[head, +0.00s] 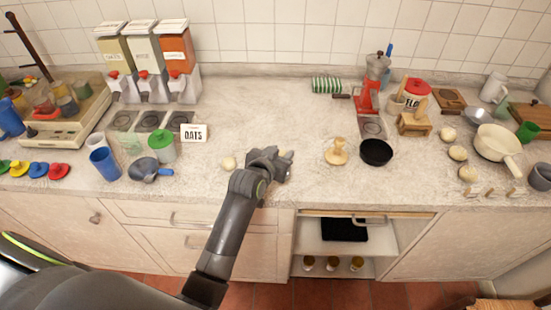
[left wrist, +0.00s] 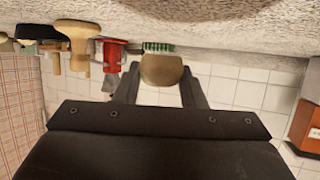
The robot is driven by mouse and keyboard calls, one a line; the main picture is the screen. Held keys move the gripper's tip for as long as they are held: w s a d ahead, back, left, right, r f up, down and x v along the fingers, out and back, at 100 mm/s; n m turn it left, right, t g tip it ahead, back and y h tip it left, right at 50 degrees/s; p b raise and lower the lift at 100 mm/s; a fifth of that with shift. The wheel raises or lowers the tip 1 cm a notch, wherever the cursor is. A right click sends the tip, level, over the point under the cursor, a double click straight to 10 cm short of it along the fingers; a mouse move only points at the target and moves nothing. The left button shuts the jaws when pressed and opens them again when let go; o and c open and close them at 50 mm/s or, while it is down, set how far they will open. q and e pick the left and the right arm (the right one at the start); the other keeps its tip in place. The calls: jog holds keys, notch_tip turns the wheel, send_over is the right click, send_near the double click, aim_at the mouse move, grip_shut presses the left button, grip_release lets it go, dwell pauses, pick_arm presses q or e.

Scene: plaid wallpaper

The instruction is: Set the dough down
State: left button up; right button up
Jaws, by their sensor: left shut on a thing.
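My left gripper (head: 284,166) is low over the front of the counter, left of the wooden press. It is shut on a pale tan piece of dough (left wrist: 161,70), seen between the two fingers in the left wrist view. In the head view the gripper hides most of this dough. I cannot tell whether it touches the counter. My right gripper is not in view.
A wooden press (head: 337,153) and a black round pan (head: 376,152) stand to the right. Several pale balls, one here (head: 457,153), lie near the white saucepan (head: 497,143). The OATS card (head: 194,134) stands left. The counter (head: 260,110) behind the gripper is clear.

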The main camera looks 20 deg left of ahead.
pick_arm(q)
notch_tip(320, 180, down, 4)
jog(key=shift+s+r, duration=0.1)
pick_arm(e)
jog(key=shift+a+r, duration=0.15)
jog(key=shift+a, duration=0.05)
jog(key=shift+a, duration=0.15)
pick_arm(q)
jog(key=shift+f, duration=0.2)
jog(key=o, duration=1)
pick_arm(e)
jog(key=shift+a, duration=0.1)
